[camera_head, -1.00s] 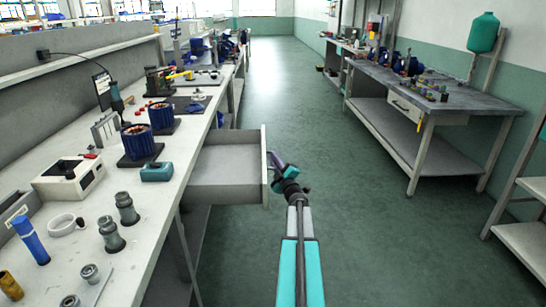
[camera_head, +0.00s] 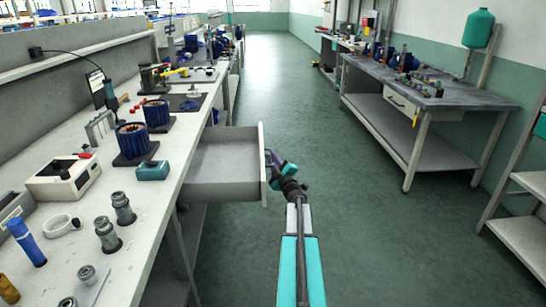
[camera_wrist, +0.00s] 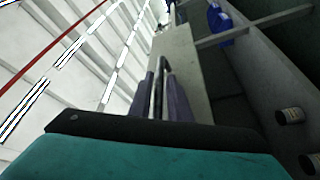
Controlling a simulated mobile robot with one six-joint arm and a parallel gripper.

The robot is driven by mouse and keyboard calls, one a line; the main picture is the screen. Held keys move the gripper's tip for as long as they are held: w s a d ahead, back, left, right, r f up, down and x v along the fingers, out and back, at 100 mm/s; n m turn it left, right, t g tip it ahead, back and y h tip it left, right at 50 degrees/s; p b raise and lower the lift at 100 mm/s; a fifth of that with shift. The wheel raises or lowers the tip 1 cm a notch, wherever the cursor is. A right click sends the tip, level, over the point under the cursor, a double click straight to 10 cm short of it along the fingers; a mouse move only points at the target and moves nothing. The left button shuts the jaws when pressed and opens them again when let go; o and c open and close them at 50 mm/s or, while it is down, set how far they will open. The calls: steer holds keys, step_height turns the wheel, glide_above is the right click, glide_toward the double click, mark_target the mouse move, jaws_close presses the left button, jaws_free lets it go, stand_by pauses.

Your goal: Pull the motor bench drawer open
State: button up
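The motor bench drawer (camera_head: 225,165) stands well out from the side of the long left bench, and the part of its inside that shows looks empty. My gripper (camera_head: 271,160) is at the outer face of the drawer front, at its handle. In the wrist view, the two dark fingers (camera_wrist: 163,88) stand on either side of the thin handle bar (camera_wrist: 158,92) and appear closed on it. The pale drawer front (camera_wrist: 182,62) lies just behind them.
The left bench (camera_head: 165,205) carries blue motors (camera_head: 132,139), a teal box (camera_head: 153,171), grey fittings (camera_head: 107,235) and a white device (camera_head: 62,180). A second table (camera_head: 450,95) stands at the right. The green floor (camera_head: 330,200) between them is clear.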

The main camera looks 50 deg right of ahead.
steer(key=shift+s, duration=0.1)
steer(key=v, duration=1.3)
steer(key=shift+s+p, duration=0.25)
steer(key=shift+p, duration=0.15)
steer(key=shift+a, duration=0.1)
